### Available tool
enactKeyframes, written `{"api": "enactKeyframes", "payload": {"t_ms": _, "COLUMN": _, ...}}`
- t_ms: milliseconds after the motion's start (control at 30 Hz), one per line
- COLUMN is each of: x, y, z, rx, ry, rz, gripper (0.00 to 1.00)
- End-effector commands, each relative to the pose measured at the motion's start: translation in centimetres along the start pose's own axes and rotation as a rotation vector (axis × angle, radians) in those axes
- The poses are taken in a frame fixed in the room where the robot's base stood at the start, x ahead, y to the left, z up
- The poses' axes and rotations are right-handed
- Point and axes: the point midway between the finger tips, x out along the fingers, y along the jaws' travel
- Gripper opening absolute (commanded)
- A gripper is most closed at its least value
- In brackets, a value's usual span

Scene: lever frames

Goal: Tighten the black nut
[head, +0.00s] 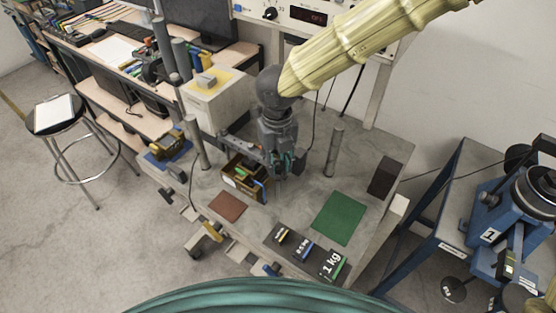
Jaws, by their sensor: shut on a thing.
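My gripper (284,167) points down over the grey bench, at the right end of a dark grey lever bar (243,148). Its fingers are shut on a small dark part there, which seems to be the black nut. The fingers hide most of this part, so its shape and thread cannot be made out. A wooden box (244,180) with dark and yellow parts is just left of and below the fingers.
Grey posts stand to the left (196,142) and right (334,153) of my gripper. A pale box (215,100) stands behind left.

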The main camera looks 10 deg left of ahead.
Motion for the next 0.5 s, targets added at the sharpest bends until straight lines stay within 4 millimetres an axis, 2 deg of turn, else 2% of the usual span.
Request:
{"api": "enactKeyframes", "payload": {"t_ms": 200, "x": 0.10, "y": -0.04, "z": -0.12, "rx": 0.128, "ry": 0.003, "rz": 0.000, "gripper": 0.05}}
{"api": "enactKeyframes", "payload": {"t_ms": 500, "x": 0.11, "y": -0.05, "z": -0.14, "rx": 0.213, "ry": 0.004, "rz": 0.000, "gripper": 0.05}}
